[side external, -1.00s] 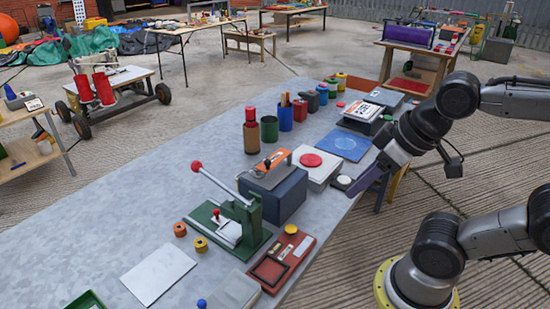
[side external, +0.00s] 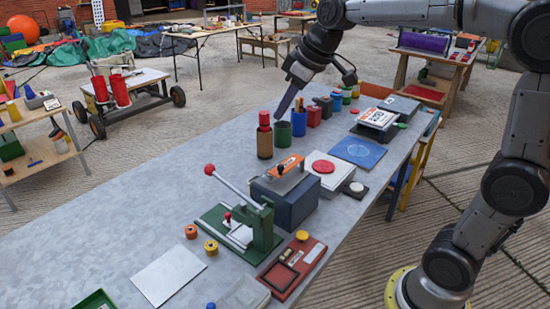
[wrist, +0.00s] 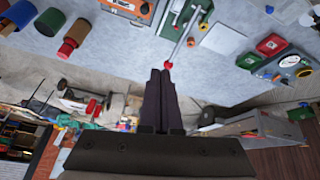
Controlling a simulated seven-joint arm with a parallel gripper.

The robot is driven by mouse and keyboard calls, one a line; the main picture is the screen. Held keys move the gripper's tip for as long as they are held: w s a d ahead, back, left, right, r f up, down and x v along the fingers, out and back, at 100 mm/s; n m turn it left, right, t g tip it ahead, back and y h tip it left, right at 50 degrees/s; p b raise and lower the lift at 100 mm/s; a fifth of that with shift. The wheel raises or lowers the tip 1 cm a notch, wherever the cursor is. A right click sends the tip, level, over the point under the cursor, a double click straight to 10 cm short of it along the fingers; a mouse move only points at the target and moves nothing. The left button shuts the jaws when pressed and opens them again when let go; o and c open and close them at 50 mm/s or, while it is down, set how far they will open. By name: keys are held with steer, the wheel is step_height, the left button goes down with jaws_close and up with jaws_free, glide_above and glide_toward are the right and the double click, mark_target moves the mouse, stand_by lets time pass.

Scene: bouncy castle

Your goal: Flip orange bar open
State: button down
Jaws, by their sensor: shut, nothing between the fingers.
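The orange bar (side external: 289,165) lies along the top of a dark blue box (side external: 292,203), with a small dark knob on it. In the wrist view only part of the orange bar (wrist: 146,11) shows, at the top edge. My gripper (side external: 278,116) hangs in the air behind the box in the side view, over the row of cups, apart from the bar. In the wrist view my gripper (wrist: 160,74) shows two dark fingers pressed together, with nothing between them.
A green lever press (side external: 242,225) with a raised red-knobbed handle (side external: 209,169) stands beside the box. A white box with a red disc (side external: 323,168) is close by.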

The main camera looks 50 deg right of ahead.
steer(key=w+d+f+m+g, duration=0.1)
steer(key=w+d+f, duration=0.3)
steer(key=w+f, duration=0.2)
steer(key=shift+f+g, duration=0.3)
steer(key=shift+f, duration=0.25)
glide_above(275, 173)
steer(key=w, duration=0.1)
step_height(275, 173, down, 10)
steer(key=shift+w+r, duration=0.1)
steer(key=shift+w, duration=0.05)
steer(key=shift+s, duration=0.6)
